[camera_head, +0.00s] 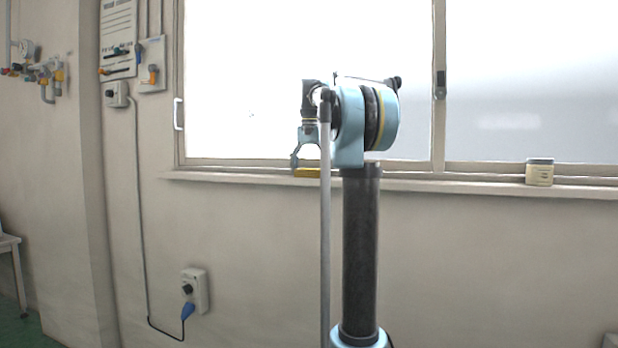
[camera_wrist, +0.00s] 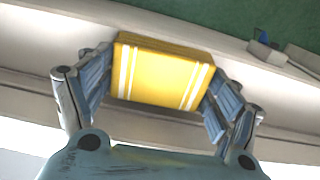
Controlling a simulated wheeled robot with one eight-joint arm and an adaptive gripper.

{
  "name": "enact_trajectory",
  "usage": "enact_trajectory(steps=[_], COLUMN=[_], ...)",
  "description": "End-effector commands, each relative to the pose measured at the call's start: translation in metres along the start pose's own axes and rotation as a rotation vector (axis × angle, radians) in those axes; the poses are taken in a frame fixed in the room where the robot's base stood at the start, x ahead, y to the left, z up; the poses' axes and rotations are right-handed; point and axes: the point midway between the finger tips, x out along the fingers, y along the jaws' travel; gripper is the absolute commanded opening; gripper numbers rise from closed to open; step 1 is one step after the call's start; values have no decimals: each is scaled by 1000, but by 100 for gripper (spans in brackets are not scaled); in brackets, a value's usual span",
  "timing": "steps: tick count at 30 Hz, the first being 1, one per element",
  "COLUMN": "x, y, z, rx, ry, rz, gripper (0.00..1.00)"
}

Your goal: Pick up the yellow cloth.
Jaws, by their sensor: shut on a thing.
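The yellow cloth (camera_wrist: 160,77) is a folded block with pairs of white stripes near both ends. In the wrist view it sits between the two fingers of my gripper (camera_wrist: 158,95), which press against its left and right ends. In the head view my gripper (camera_head: 300,160) is raised in front of the window, and a thin yellow edge of the cloth (camera_head: 306,172) shows at its lower end. The fingers are mostly hidden there by my own arm.
A window sill (camera_head: 480,187) runs along the wall behind my arm. A wall outlet (camera_head: 195,290) with a blue plug is at the lower left. Valves and gauges (camera_head: 45,75) are mounted at the far left.

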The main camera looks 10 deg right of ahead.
Motion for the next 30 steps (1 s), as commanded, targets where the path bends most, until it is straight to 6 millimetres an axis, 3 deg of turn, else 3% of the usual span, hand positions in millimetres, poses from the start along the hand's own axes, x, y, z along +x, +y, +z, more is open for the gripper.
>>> enact_trajectory(steps=[11, 24, 30], x=[-13, -72, -70], y=[0, 0, -1], z=[4, 4, 32], rx=[0, 0, -2], ry=[0, 0, 0], rz=[0, 0, 0], gripper=[63, 63, 63])
